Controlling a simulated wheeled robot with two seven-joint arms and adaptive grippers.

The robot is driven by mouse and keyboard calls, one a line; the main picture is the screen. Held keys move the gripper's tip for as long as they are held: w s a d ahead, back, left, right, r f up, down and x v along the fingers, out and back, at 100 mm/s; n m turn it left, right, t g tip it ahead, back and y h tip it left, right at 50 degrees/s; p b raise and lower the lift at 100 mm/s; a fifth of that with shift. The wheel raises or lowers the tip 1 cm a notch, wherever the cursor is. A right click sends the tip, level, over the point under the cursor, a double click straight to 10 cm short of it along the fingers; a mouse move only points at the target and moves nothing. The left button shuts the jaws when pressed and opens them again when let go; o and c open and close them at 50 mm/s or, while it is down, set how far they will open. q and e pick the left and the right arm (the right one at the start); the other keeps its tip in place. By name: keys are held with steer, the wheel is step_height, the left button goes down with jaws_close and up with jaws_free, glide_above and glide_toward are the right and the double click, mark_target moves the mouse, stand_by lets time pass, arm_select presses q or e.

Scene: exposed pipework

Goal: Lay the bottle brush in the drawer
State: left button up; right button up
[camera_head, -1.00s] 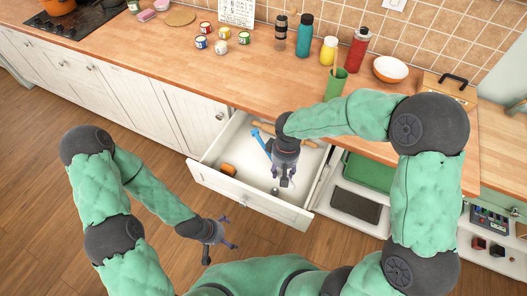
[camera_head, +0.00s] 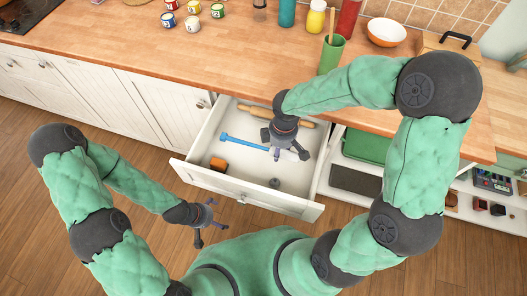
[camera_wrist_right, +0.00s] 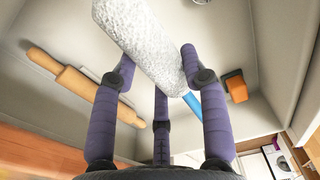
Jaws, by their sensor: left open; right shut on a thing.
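The bottle brush has a blue handle (camera_head: 243,143), which points left from my right gripper (camera_head: 286,152) inside the drawer's outline. Its white bristly head (camera_wrist_right: 150,42) lies between the purple fingers in the right wrist view, with a bit of blue handle (camera_wrist_right: 192,102) behind. My right gripper is shut on the brush over the open drawer (camera_head: 245,190). I cannot tell whether the brush touches the drawer floor. My left gripper (camera_head: 206,220) is open and empty, outside the drawer, in front of its left part.
The drawer also holds a wooden rolling pin (camera_head: 306,122) at the back, an orange-brown block (camera_head: 218,163) at the left and a small grey item (camera_head: 275,183) near the front. A green cup (camera_head: 331,54) stands on the counter (camera_head: 235,60) behind my right arm.

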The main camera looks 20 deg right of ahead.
steer(key=b, duration=0.3)
glide_above(263, 155)
steer(key=f, duration=0.6)
steer(key=shift+s+d, duration=0.25)
steer(key=shift+w+a+f+b, duration=0.15)
steer(key=shift+f+b, duration=0.25)
steer(key=shift+f, duration=0.55)
steer(key=shift+w+f+b, duration=0.1)
steer(key=shift+f+b, duration=0.3)
steer(key=shift+f, duration=0.5)
steer(key=shift+f, duration=0.15)
steer(key=o, duration=1.1)
steer(key=shift+o, duration=0.2)
step_height(263, 155, up, 12)
steer(key=p, duration=0.5)
steer(key=shift+s+d, duration=0.15)
steer(key=shift+d, duration=0.05)
